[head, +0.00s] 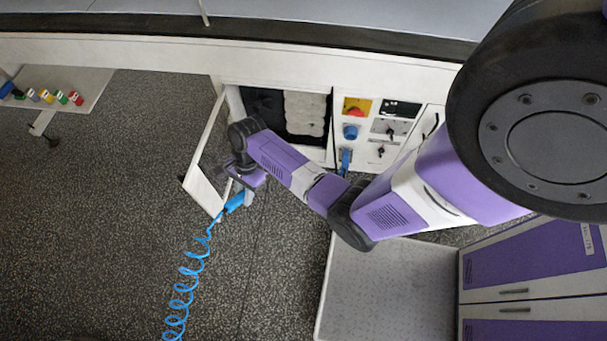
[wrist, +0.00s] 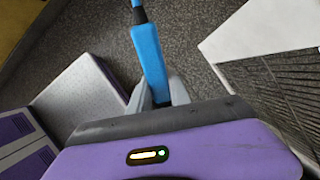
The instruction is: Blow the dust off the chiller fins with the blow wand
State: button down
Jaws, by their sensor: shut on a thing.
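My gripper (head: 246,195) is shut on the blue blow wand (head: 234,203). In the wrist view, the wand (wrist: 149,55) stands between the two grey fingers of my gripper (wrist: 158,92) and points away from me. A blue coiled hose (head: 187,271) runs from it down across the floor. In the head view, the chiller opening behind my forearm shows a dark left part (head: 262,103) and a pale grey, lumpy layer (head: 304,113) on the right, which looks like dust over the fins. My arm hides the lower part of the opening. The wand's nozzle cannot be made out.
A white door (head: 205,190) hangs open left of the opening, close to my gripper; a dark grille (wrist: 290,90) shows in the wrist view. Controls with a red button (head: 354,112) sit right of the opening. A grey platform (head: 385,290) and purple cabinets (head: 520,265) stand lower right. Floor left is clear.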

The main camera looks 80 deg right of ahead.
jog(key=s+d+f+n+g+h, duration=0.1)
jog(key=s+d+f+n+h, duration=0.15)
jog(key=s+d, duration=0.45)
jog(key=s+d+f+n+h, duration=0.1)
jog(key=s+d+n+h, duration=0.25)
jog(key=s, duration=0.55)
jog(key=d+b, duration=0.2)
jog(key=d, duration=0.5)
jog(key=shift+s+m, duration=0.2)
jog(key=shift+m, duration=0.2)
jog(key=w+b, duration=0.2)
jog(key=w, duration=0.8)
jog(key=shift+w+a, duration=0.3)
jog(key=shift+a, duration=0.05)
dwell(0.6)
dwell(0.7)
